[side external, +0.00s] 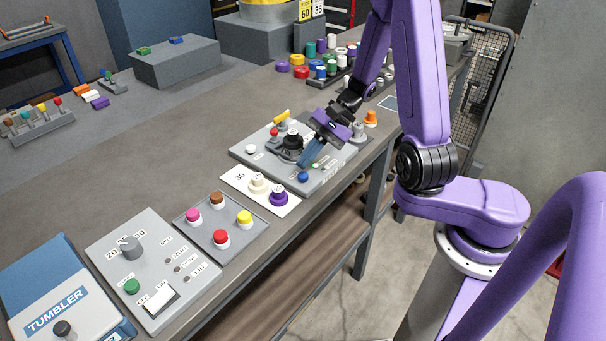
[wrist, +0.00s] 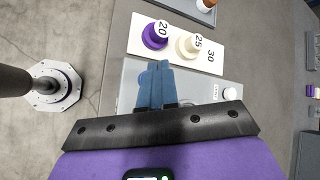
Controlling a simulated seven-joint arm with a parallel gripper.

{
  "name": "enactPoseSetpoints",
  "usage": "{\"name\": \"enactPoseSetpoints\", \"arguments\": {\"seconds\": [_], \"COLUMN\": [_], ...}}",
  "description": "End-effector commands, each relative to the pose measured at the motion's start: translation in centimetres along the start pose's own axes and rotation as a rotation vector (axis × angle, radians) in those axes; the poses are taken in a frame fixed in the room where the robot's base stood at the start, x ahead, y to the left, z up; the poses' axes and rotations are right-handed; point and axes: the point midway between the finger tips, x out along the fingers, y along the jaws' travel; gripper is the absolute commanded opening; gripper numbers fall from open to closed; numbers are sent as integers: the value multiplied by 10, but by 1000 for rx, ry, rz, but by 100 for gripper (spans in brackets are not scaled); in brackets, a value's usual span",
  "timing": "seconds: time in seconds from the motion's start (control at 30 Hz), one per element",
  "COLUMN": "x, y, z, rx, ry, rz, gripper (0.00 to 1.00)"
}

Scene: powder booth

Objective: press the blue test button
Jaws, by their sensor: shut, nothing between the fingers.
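The blue test button (side external: 303,177) is a small dark blue cap near the front corner of a grey control panel (side external: 262,163) in the side external view. My gripper (side external: 303,165) points down at the panel, its blue fingers together and empty. The fingertips appear just above and beside the blue button; whether they touch it I cannot tell.
A white plate with a cream knob (side external: 258,183) and a purple knob (side external: 279,198) lies beside the panel. The panel also carries a black knob (side external: 291,143) and a white button (side external: 251,149). An orange knob (side external: 370,118) stands behind my gripper.

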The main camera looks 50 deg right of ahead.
Motion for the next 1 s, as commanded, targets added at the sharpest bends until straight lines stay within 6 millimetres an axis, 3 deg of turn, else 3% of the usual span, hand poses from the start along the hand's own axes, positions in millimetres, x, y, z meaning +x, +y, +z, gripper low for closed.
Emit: {"name": "enactPoseSetpoints", "arguments": {"seconds": [0.5, 1.0], "x": [-29, -31], "y": [-21, -22], "z": [21, 22], "rx": [-3, 0], "ry": [2, 1], "rz": [1, 1], "gripper": [0, 0]}}
